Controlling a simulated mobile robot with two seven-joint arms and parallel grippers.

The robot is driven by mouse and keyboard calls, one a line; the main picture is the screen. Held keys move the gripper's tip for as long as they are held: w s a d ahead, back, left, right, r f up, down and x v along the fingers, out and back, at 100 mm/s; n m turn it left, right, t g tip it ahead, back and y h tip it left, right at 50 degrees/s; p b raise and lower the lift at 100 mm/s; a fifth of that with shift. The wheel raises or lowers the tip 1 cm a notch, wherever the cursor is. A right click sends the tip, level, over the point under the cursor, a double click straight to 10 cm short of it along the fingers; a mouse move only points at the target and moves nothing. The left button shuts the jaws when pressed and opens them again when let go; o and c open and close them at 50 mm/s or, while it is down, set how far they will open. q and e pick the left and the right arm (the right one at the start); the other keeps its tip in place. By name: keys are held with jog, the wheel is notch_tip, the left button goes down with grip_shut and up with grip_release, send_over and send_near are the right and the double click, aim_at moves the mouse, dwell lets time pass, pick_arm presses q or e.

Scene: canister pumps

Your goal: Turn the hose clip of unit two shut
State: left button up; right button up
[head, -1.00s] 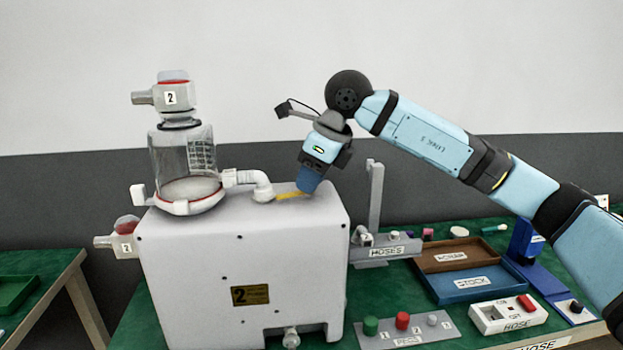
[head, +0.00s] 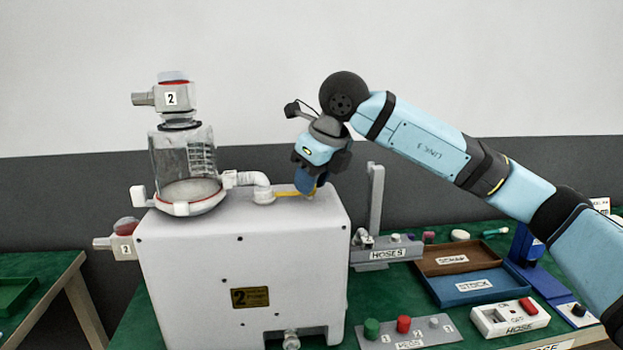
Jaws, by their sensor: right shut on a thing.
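Unit two is a white box-shaped pump (head: 200,260) with a yellow "2" plate on its front. A clear canister (head: 180,165) stands on its top left, with a lid part marked 2 above it. A white elbow hose fitting (head: 258,184) runs from the canister to the box top. A thin yellow bar (head: 287,194), which looks like the hose clip's lever, lies from the elbow's foot to the right. My right gripper (head: 308,192) points down at the bar's right end and is shut on it. The fingertips partly hide that end. My left gripper is not in view.
To the right, a grey HOSES stand (head: 374,250) rises close to the pump. Beyond it are a brown SCRAP tray (head: 458,246), a blue STOCK tray (head: 465,288), a HOSE switch box (head: 508,318) and a grey peg plate (head: 408,333).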

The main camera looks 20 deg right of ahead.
jog(key=o, duration=0.9)
pick_arm(q)
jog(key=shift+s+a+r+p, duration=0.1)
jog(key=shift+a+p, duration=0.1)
jog(key=shift+p, duration=0.65)
pick_arm(e)
jog(key=v, duration=1.3)
jog(key=shift+s+r, duration=0.1)
jog(key=shift+r, duration=0.3)
